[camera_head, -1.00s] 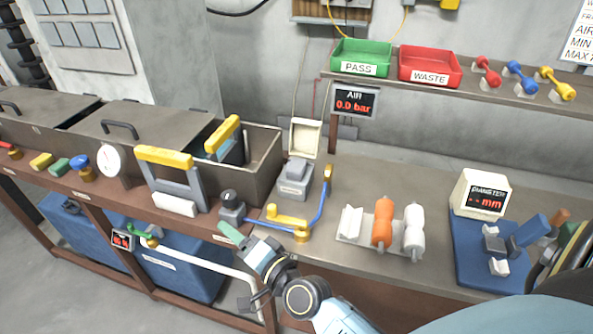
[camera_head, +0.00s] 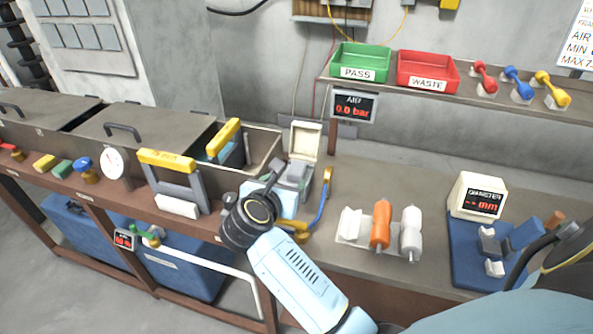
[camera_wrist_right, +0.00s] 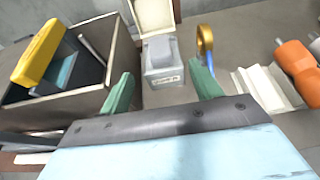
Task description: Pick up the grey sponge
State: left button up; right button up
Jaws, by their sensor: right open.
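The grey sponge (camera_wrist_right: 160,49) appears as a grey block in a small grey, labelled box (camera_wrist_right: 163,81) with its pale lid (camera_wrist_right: 153,15) raised. In the head view the sponge (camera_head: 297,172) is partly covered by my right arm. My right gripper (camera_wrist_right: 165,90) is open and empty. Its two green fingers are spread to either side of the box in the wrist view, with the sponge ahead between their lines. In the head view my wrist hides the fingertips. My left gripper is not in view.
An open metal tank (camera_head: 265,150) with a yellow-handled rack (camera_head: 224,138) stands left of the box. A blue lever with a yellow ring (camera_head: 327,175) is close on the right. Orange and white spools (camera_head: 381,224) sit farther right. A shelf with green and red trays (camera_head: 428,72) is behind.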

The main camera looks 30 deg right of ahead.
aim_at(295, 170)
jog(key=x, duration=1.1)
jog(key=shift+w+d+f, duration=0.15)
jog(key=shift+w, duration=0.1)
jog(key=c, duration=1)
